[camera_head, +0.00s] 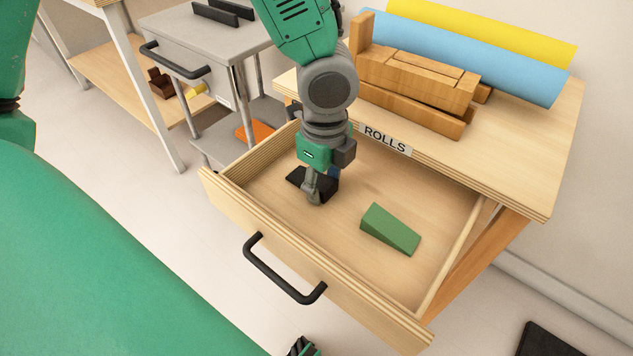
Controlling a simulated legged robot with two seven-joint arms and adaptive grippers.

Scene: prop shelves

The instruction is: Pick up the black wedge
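The black wedge (327,187) lies in the open drawer, toward its left back part. My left gripper (318,187) points down over it and hides much of it. A grey finger shows in front of the wedge; the far side of the grip is mostly hidden. I cannot tell whether the fingers are closed on it. The wedge appears to be at the drawer floor. A small dark and green part at the bottom edge may be my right gripper, but it is cut off.
A green wedge (390,229) lies in the drawer (345,222), right of my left gripper. The drawer front has a black handle (283,270). Wooden blocks (418,82) and blue (465,63) and yellow (490,30) rolls lie on the tabletop (505,155). A grey cart (215,40) stands left.

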